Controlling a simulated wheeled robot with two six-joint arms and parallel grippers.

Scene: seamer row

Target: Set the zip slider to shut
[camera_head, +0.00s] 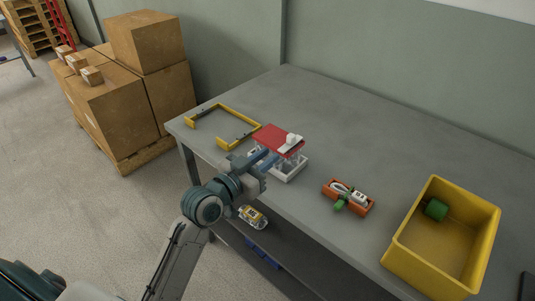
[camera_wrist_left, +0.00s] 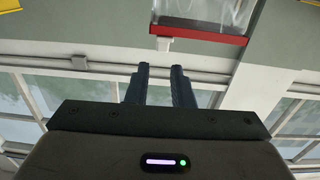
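A red-topped unit (camera_head: 278,140) with clear sides and a white base stands on the grey table. A white piece, apparently the zip slider (camera_head: 292,139), sits on its red top toward the right. In the left wrist view a red bar (camera_wrist_left: 205,32) edges a clear panel, and a small white tab (camera_wrist_left: 164,43) projects from the bar's left end. My left gripper (camera_head: 266,158) is at the unit's near left side, partly overlapping it in the head view. Its fingers (camera_wrist_left: 160,85) are apart with nothing between them, with a gap to the white tab. My right gripper is not seen.
A yellow bracket frame (camera_head: 237,116) lies behind and left of the unit. To the right are an orange tray (camera_head: 362,208) with small parts and a yellow bin (camera_head: 397,250) holding a green item. The table's back is clear.

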